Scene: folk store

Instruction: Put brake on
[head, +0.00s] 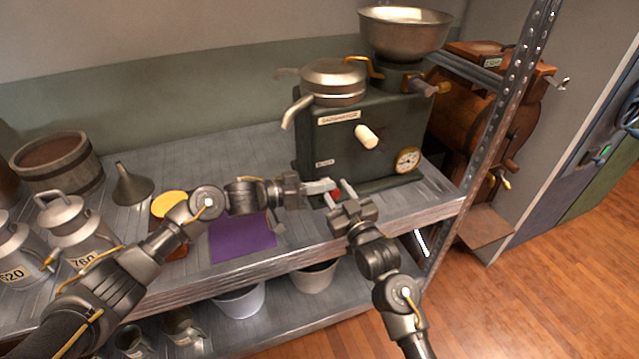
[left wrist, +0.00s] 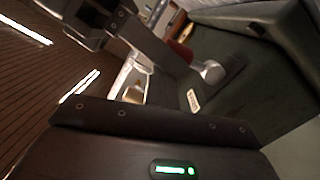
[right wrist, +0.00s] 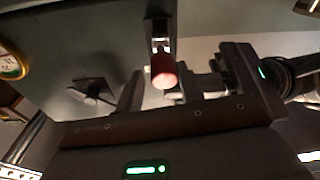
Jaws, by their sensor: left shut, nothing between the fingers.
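The dark green cream separator (head: 345,140) stands on the metal shelf. A lever with a red knob (head: 334,195) sticks out low on its front, below a small label too small to read. The red knob also shows in the right wrist view (right wrist: 163,72) and the left wrist view (left wrist: 180,52). My right gripper (head: 343,196) is open at the knob, with its fingers on either side; I cannot tell if they touch it. My left gripper (head: 326,186) is shut and empty, just left of the knob. The lever's base is partly hidden by the grippers.
A purple cloth (head: 243,238), a funnel (head: 130,185) and milk cans (head: 72,222) stand left. A perforated shelf post (head: 505,110) rises at the right.

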